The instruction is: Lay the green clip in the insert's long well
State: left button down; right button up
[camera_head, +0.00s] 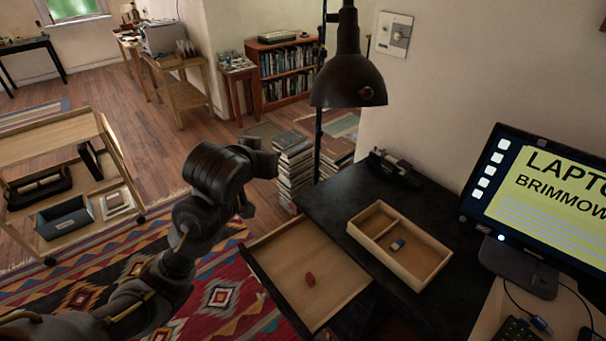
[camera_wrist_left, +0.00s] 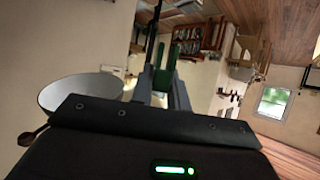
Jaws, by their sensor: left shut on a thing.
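My left gripper (camera_head: 262,162) is raised in the head view, left of the black desk and above the floor. In the left wrist view its fingers (camera_wrist_left: 161,82) are shut on the green clip (camera_wrist_left: 166,66), which stands up between them. I cannot make out the clip in the head view. The pale wooden insert (camera_head: 437,268) lies on the desk, right of and apart from the gripper. A divider splits it into wells, and a small blue-and-white thing (camera_head: 398,244) lies inside. My right gripper is not in view.
A dark lamp (camera_head: 348,75) hangs above the desk's back edge. A monitor (camera_head: 535,195) stands to the right, and stacked books (camera_head: 295,165) stand behind the gripper. Bare desk (camera_head: 335,205) surrounds the insert.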

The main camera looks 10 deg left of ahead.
aim_at(414, 270)
jog(key=u, duration=1.8)
jog(key=k, duration=0.7)
jog(key=z, duration=3.15)
